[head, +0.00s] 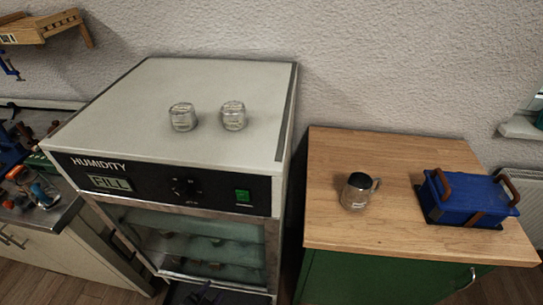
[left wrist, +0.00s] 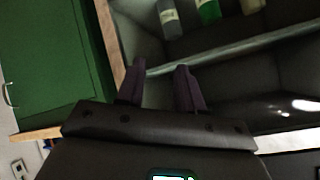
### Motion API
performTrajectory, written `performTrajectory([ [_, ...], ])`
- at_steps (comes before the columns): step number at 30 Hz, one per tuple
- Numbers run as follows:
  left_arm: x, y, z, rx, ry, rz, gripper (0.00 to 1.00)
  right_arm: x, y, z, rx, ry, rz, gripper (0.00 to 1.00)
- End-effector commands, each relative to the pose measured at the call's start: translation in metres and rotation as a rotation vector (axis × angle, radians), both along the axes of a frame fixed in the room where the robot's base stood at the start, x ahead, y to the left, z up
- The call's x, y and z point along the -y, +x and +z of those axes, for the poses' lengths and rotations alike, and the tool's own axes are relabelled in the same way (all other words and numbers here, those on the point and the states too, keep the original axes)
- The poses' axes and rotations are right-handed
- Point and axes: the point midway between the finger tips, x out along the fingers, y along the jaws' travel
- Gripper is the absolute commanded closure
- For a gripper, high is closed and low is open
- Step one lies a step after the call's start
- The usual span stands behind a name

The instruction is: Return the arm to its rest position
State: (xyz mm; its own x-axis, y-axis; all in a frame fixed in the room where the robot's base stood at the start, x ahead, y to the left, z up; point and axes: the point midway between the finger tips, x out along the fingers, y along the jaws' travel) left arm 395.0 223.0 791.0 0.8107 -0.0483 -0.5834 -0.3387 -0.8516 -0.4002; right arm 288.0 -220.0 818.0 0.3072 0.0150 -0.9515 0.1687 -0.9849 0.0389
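My left gripper shows in the left wrist view (left wrist: 158,72) with its two dark purple fingers apart and nothing between them. Behind the fingers is the dim inside of a cabinet with a shelf (left wrist: 235,48). In the head view only a small dark part of my left gripper (head: 205,295) shows at the bottom edge, in front of the lower part of the humidity cabinet (head: 170,85). My right gripper is in neither view.
Two glass jars (head: 183,117) (head: 233,115) stand on the humidity cabinet. A glass shaker with a handle (head: 357,191) and a blue box (head: 467,198) stand on the wooden top (head: 385,150) of the green cabinet (head: 375,280). A cluttered workbench (head: 60,215) is at left.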

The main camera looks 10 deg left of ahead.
Motion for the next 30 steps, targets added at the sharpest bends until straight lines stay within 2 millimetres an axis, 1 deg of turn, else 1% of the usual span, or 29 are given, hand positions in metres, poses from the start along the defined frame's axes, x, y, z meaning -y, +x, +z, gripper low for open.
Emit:
performTrajectory([
  [1,0.005,-0.007,0.017,-0.053,-0.036,0.013,0.63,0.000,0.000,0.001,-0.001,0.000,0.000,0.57],
  [3,0.009,-0.020,0.028,-0.146,-0.082,0.044,0.63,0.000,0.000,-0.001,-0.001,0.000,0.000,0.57],
  [6,0.012,-0.041,0.040,-0.272,-0.128,0.094,0.63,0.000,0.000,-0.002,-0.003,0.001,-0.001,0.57],
  [10,0.010,-0.072,0.042,-0.440,-0.164,0.177,0.63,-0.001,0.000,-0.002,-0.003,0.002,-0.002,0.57],
  [14,0.005,-0.106,0.027,-0.634,-0.185,0.300,0.63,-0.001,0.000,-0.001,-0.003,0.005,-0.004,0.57],
  [15,0.005,-0.109,0.036,-0.647,-0.210,0.344,0.63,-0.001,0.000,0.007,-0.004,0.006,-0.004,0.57],
  [16,0.005,-0.108,0.051,-0.642,-0.207,0.336,0.63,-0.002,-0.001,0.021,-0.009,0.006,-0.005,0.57],
  [17,0.005,-0.108,0.059,-0.641,-0.206,0.334,0.63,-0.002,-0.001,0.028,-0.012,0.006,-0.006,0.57],
  [20,0.005,-0.107,0.083,-0.641,-0.205,0.334,0.63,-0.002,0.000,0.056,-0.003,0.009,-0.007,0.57],
  [21,0.005,-0.107,0.094,-0.641,-0.205,0.334,0.63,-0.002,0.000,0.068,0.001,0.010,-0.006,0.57],
  [23,0.005,-0.107,0.112,-0.640,-0.205,0.333,0.63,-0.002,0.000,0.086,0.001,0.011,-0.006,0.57],
  [26,0.005,-0.107,0.145,-0.641,-0.205,0.332,0.63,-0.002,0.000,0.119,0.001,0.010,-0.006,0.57],
  [30,0.005,-0.107,0.196,-0.641,-0.204,0.331,0.63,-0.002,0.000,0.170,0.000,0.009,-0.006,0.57],
])
